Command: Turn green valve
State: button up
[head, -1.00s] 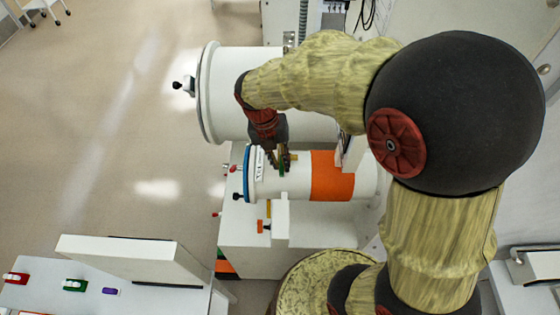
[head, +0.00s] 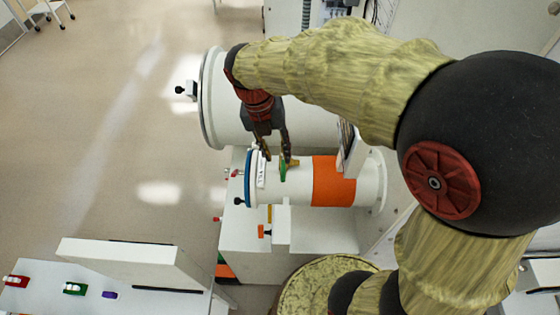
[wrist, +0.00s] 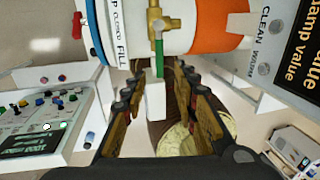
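The green valve handle (head: 283,172) sits on top of the small white cylinder (head: 300,195), beside the orange band. In the wrist view the green handle (wrist: 159,57) extends from a brass valve body (wrist: 156,20), pointing down in the picture toward my gripper. My gripper (head: 275,157) is open, its two fingers spread, just above the handle in the head view. In the wrist view my gripper (wrist: 158,72) has a finger on either side of the handle's line, with visible gaps. Nothing is held. Whether the fingertips reach past the handle's end is hard to tell.
A larger white cylinder (head: 220,98) stands close beyond my gripper. A white panel (head: 349,150) rises right of the valve. A console (wrist: 42,118) with knobs shows in the wrist view. Red (head: 16,281), green (head: 75,288) and purple (head: 109,295) items lie on a bench at lower left.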

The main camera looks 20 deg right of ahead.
jog(key=shift+w+a+r, duration=0.1)
jog(key=shift+a+r, duration=0.15)
jog(key=shift+r, duration=0.85)
jog(key=shift+w+a+r, duration=0.1)
jog(key=shift+a+r, duration=0.1)
jog(key=shift+r, duration=0.9)
jog(key=shift+s, duration=0.1)
